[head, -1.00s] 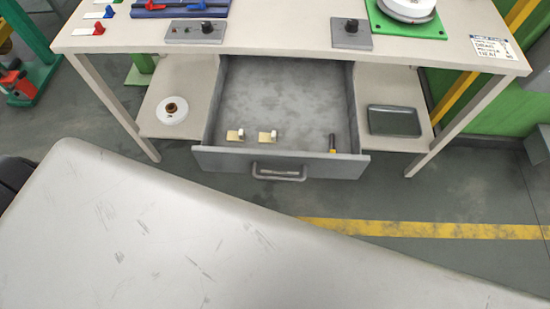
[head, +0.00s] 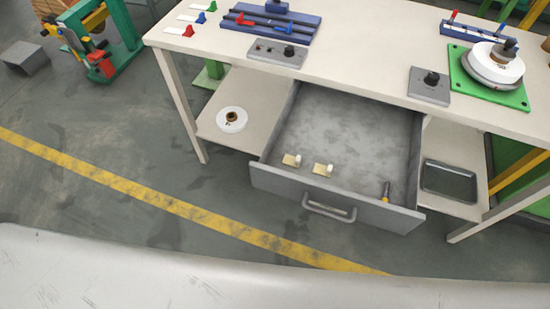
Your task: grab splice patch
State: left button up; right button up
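The drawer (head: 350,132) under the workbench stands open. Near its front lie two small pale yellow pieces with white parts, a left one (head: 291,160) and a right one (head: 322,170), apart from each other. I cannot tell for certain whether these are splice patches. A small dark tool with a yellow end (head: 386,190) lies at the drawer's front right. Three small white pieces with coloured ends, red (head: 180,30), blue (head: 198,18) and green (head: 206,7), lie on the bench top at the back left. Neither of my grippers is in view.
The bench top (head: 370,55) carries a blue fixture (head: 268,26), two grey control boxes and a green-based spool (head: 495,66). A white reel (head: 232,119) sits on the left shelf, a dark tray (head: 449,181) on the right shelf. Floor in front is clear.

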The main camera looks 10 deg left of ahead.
aim_at(290, 160)
jog(key=k+l+z, duration=0.1)
jog(key=l, duration=0.2)
jog(key=k+l, duration=0.2)
jog(key=k+l+z, duration=0.15)
jog(key=l, duration=0.25)
jog(key=k+l, duration=0.15)
jog(key=l, duration=0.15)
jog(key=z, duration=0.05)
